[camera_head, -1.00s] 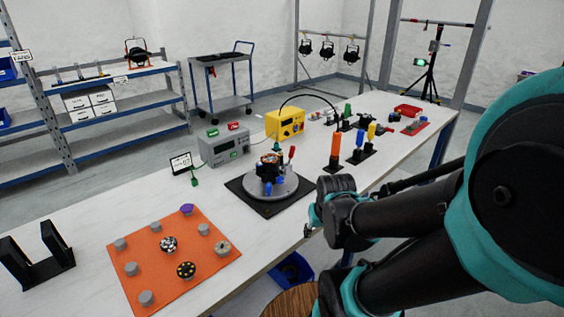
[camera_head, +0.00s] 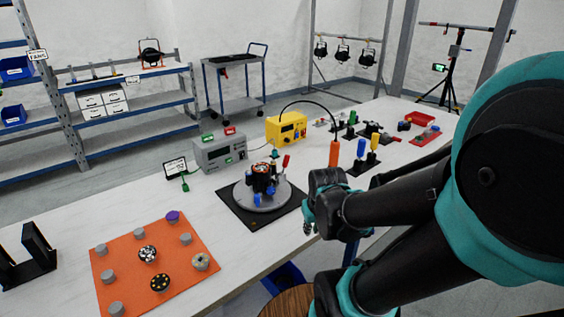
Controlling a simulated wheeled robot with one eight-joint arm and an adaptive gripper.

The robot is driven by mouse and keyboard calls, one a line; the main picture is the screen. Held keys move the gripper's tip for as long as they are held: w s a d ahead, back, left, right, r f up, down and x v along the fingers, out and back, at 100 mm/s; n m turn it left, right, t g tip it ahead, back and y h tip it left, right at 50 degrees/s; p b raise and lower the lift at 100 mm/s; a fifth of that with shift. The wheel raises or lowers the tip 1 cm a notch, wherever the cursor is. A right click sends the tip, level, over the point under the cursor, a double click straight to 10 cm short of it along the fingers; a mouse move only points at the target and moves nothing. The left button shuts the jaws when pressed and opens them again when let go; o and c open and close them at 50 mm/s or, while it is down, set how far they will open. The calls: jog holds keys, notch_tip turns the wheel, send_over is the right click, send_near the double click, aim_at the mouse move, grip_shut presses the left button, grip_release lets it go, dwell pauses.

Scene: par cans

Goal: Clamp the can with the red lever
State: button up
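The can (camera_head: 262,173) is a short dark cylinder with an orange-brown top, standing on a round grey fixture (camera_head: 275,204) on a black base plate. The red lever (camera_head: 286,161) stands upright at the fixture's back right, beside the can. Blue parts (camera_head: 257,199) show at the can's front. From this view I cannot tell whether the clamp touches the can. My gripper (camera_head: 309,225) is right of the fixture, near the table's front edge and apart from the can. Its fingers are small and partly hidden by my wrist, so their opening is unclear.
An orange mat (camera_head: 207,243) with several small knobs lies at the front left. A grey box (camera_head: 219,153) and a yellow box (camera_head: 287,128) stand behind the fixture. An orange post (camera_head: 334,152) and blue and yellow posts stand right of it.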

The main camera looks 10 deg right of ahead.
jog(key=w+r+n, duration=0.3)
jog(key=w+n, duration=0.1)
jog(key=w+a+r+n+h, duration=0.1)
jog(key=w+r+n, duration=0.2)
jog(key=w+n, duration=0.1)
jog(key=w+a+r+n, duration=0.1)
jog(key=w+r+n, duration=0.2)
jog(key=w+n, duration=0.1)
jog(key=shift+w+a+g+h, duration=0.25)
jog(key=shift+w+g+h, duration=0.05)
jog(key=shift+w, duration=0.5)
grip_shut()
jog(key=n+h, duration=0.2)
jog(key=n, duration=1)
send_near(284, 164)
jog(key=v, duration=0.4)
jog(key=shift+s+a, duration=0.1)
jog(key=x, duration=1)
jog(key=shift+r, duration=0.1)
